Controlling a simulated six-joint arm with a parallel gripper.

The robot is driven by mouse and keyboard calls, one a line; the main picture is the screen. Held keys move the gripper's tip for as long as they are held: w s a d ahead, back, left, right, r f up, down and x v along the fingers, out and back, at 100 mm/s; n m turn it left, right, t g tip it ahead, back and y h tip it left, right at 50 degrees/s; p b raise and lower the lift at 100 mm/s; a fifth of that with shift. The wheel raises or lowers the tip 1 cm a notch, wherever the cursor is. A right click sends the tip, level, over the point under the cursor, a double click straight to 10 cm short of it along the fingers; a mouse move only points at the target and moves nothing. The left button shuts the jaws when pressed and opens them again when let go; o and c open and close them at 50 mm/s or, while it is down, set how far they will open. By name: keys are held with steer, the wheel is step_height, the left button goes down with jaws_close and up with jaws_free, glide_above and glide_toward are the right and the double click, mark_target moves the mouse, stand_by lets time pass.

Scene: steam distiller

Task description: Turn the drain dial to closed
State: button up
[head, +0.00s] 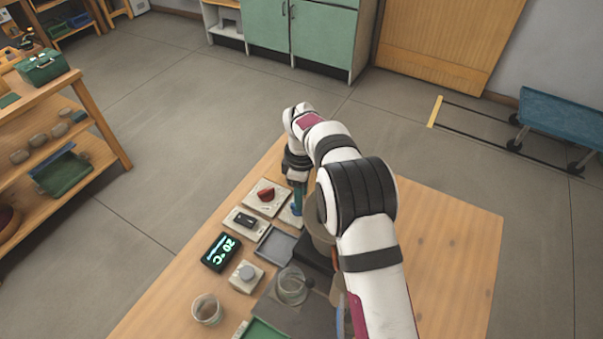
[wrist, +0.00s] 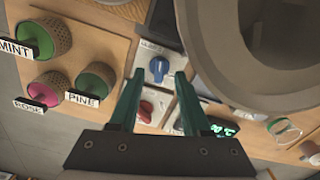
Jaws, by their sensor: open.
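A blue dial (wrist: 158,68) on a pale plate shows between the fingers in the wrist view. A red dial (head: 266,194) sits on another plate to the left of my gripper in the head view, and also shows in the wrist view (wrist: 145,110). The labels are too small to read, so I cannot tell which one is the drain dial. My gripper (wrist: 160,75) is open and points down at the blue dial, one finger on each side in the picture. Contact cannot be told. In the head view my gripper (head: 298,208) hides most of the blue dial.
A switch plate (head: 246,221), a display reading 20 °C (head: 221,251), a grey knob (head: 247,272) and a glass jar (head: 207,310) stand nearby. A large round vessel (wrist: 235,60) is close to the right finger. Jars labelled MINT, PINE and ROSE (wrist: 45,88) stand left.

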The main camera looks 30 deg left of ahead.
step_height(320, 180, up, 12)
steer(key=shift+r, duration=0.1)
steer(key=shift+o, duration=2.2)
steer(key=shift+m, duration=1.1)
steer(key=shift+o, duration=0.4)
steer(key=m, duration=0.4)
steer(key=shift+a, duration=0.15)
steer(key=f+m, duration=0.4)
steer(key=f, duration=0.1)
steer(key=f+m, duration=0.4)
steer(key=f, duration=0.1)
steer(key=f+m, duration=0.3)
steer(key=f, duration=0.3)
steer(key=shift+a+m, duration=0.25)
steer(key=shift+m, duration=0.15)
